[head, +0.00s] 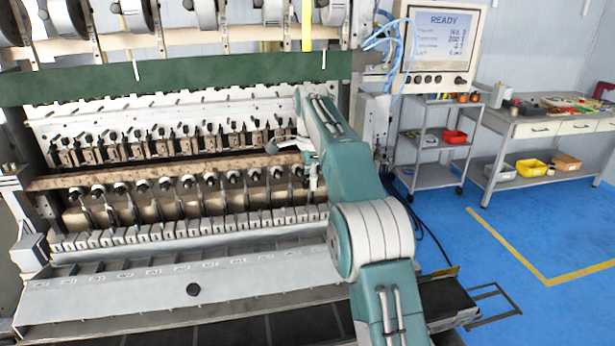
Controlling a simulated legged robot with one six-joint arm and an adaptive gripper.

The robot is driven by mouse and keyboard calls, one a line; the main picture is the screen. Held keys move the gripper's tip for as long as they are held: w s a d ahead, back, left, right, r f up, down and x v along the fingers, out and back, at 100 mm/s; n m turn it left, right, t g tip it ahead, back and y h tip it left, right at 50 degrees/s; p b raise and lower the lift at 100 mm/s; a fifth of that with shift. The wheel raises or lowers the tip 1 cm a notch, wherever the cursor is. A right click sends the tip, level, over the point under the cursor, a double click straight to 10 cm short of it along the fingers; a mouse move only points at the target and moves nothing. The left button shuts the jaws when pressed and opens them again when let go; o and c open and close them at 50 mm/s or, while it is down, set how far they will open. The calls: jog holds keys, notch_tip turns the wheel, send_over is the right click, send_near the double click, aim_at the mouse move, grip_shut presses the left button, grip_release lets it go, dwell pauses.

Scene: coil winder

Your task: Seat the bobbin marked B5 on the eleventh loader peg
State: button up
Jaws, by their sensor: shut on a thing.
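My gripper (311,184) points down at the right end of the machine, largely hidden behind my own teal arm. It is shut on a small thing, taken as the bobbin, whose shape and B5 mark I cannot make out. A row of pegs or spindles with pale round parts and dark tips (143,186) runs across the machine, left of my gripper. I cannot tell which one is the eleventh; the right end of the row is near my gripper and partly hidden.
A pale sloping front panel (110,294) with small labels and a black knob (193,289) lies below the row. A green beam (180,78) crosses above. At right stand a READY screen (441,40), a grey cart (432,137) and a workbench (545,128). Blue floor there is open.

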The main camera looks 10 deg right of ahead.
jog(key=shift+d+f, duration=0.1)
jog(key=shift+f, duration=0.6)
jog(key=f, duration=0.1)
jog(key=a+f, duration=0.1)
jog(key=f, duration=0.1)
jog(key=shift+a, duration=0.2)
jog(key=shift+d+f, duration=0.25)
jog(key=shift+d, duration=0.25)
jog(key=shift+a, duration=0.4)
jog(key=shift+d, duration=0.15)
jog(key=shift+s+f, duration=0.1)
jog(key=shift+f, duration=0.95)
jog(key=o, duration=0.8)
